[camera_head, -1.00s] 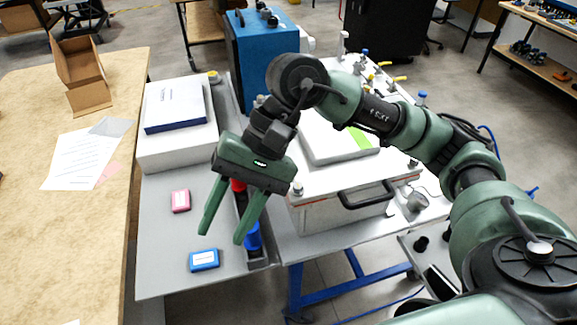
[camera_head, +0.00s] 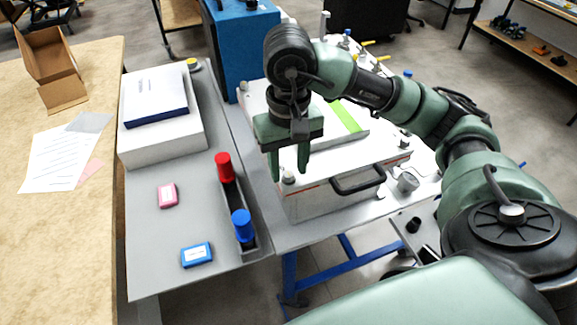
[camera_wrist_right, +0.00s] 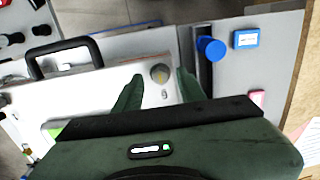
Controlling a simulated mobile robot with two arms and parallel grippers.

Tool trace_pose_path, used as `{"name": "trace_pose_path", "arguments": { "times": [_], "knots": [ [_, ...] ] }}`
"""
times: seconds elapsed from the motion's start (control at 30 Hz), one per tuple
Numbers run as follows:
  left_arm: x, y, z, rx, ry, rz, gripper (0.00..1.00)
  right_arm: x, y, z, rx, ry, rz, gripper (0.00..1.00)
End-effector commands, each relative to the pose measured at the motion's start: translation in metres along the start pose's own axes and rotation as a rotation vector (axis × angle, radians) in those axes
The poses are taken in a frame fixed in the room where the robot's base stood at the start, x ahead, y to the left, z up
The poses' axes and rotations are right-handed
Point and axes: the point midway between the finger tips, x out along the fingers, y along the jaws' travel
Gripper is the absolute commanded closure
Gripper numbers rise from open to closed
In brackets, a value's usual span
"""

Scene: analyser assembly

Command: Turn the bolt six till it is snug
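A white analyser box (camera_head: 330,196) with a flat lid has grey bolts at its corners. In the right wrist view the bolt (camera_wrist_right: 160,73) shows between the fingers, with gaps on both sides. I cannot tell how far above it the fingertips are. Another bolt (camera_head: 405,143) sits at the lid's right. My left gripper is out of view.
A black handle (camera_head: 358,184) sticks out from the box front. Red (camera_head: 225,166) and blue (camera_head: 242,224) cylinders stand in a dark rack left of the box. A blue box (camera_head: 197,255) and a pink box (camera_head: 168,195) lie on the grey table, with bare surface around them.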

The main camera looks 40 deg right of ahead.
Motion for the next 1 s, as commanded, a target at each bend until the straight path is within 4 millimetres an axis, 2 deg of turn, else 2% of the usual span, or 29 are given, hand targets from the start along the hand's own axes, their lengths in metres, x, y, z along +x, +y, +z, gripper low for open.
{"name": "trace_pose_path", "arguments": {
  "times": [0.37, 0.47, 0.5, 0.53, 1.0],
  "knots": [
    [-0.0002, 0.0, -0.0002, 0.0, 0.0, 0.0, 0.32, 0.0068, -0.0004, 0.0001, 0.0, 0.001, -0.001, 0.6],
    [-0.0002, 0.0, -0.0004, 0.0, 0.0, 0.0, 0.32, 0.0068, -0.0004, 0.0001, 0.0, 0.001, -0.001, 0.85],
    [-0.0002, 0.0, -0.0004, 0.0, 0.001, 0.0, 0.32, 0.0068, -0.0004, 0.0001, 0.0, 0.001, -0.001, 0.96],
    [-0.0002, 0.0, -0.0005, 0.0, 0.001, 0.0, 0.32, 0.0067, -0.0003, 0.0001, 0.0, 0.001, -0.001, 1.0],
    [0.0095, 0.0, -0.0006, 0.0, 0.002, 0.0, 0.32, 0.0088, -0.0001, -0.0003, 0.078, 0.002, -0.001, 1.0]
  ]
}}
